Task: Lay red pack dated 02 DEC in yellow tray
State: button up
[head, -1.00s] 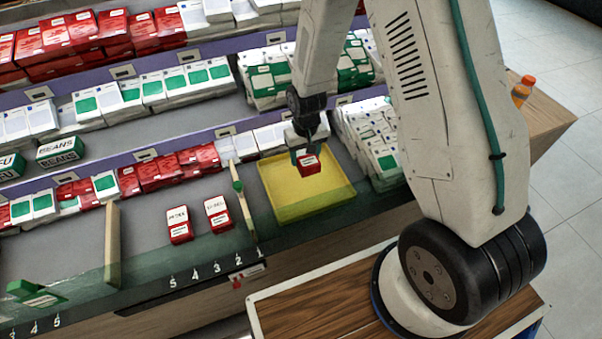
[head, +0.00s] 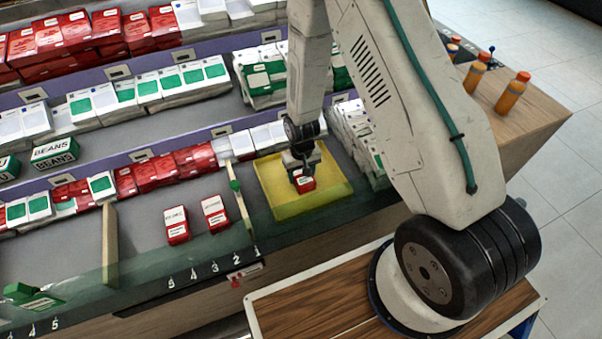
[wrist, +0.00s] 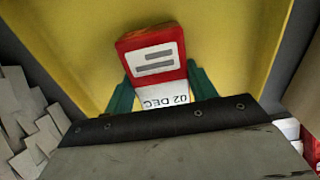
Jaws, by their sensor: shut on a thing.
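The red pack (head: 305,183) is in my gripper (head: 301,172), over the yellow tray (head: 318,203) in the head view. In the wrist view the pack (wrist: 152,52) shows a red face with a white label, and "02 DEC" reads upside down on its white part. The green fingertips of my gripper (wrist: 160,88) close on its two sides. The yellow tray (wrist: 230,45) fills the background behind the pack. I cannot tell whether the pack touches the tray floor.
Two other red packs (head: 176,224) (head: 215,213) stand left of the tray, beyond a thin divider (head: 242,208). White and green packs (head: 362,145) are stacked right of the tray. A clear green-tinted front panel (head: 215,248) runs along the shelf edge. Orange bottles (head: 512,92) stand far right.

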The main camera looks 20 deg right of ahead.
jog(key=shift+f, duration=0.15)
jog(key=o, duration=1.1)
notch_tip(320, 180, up, 12)
jog(key=shift+r, duration=0.25)
